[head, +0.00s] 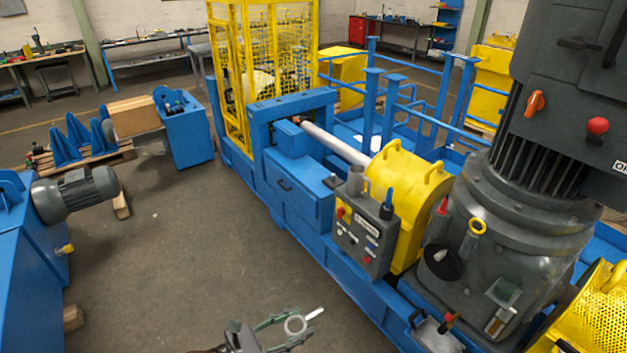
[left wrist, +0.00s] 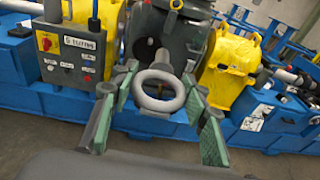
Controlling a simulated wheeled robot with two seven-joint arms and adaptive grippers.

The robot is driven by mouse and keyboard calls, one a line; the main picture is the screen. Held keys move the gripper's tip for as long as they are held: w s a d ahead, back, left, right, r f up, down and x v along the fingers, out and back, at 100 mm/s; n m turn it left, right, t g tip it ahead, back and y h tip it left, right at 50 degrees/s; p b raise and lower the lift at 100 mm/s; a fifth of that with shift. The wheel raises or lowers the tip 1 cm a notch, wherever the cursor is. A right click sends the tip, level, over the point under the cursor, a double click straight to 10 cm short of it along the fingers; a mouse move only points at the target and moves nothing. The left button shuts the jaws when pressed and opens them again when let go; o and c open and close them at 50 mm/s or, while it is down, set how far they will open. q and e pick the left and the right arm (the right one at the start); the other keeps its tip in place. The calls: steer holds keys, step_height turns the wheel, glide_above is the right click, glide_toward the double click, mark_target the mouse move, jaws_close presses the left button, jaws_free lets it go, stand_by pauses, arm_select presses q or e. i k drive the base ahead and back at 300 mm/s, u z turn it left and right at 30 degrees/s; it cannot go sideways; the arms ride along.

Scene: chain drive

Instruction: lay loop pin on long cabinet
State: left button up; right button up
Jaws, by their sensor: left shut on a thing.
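The loop pin (head: 295,324) is a pale grey ring with a short straight shank, at the bottom of the head view. My left gripper (head: 285,327) is shut on it and holds it over the open floor. In the left wrist view the ring of the loop pin (left wrist: 139,92) faces the camera between the green-padded fingers, its shank pointing away. A long blue cabinet-like base (head: 310,246) with a drawer handle runs along the machine, beyond and to the right of the gripper. I cannot tell for sure that this is the long cabinet. My right gripper is out of view.
A grey control box (head: 366,235) and a yellow guard (head: 396,180) stand on the blue base. Blue machinery with a grey motor (head: 78,190) is at left. The floor between is clear.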

mark_target(308, 171)
steer(key=u, duration=0.9)
steer(key=i, duration=3)
steer(key=z, duration=1.25)
steer(key=i, duration=0.8)
steer(key=z, duration=0.65)
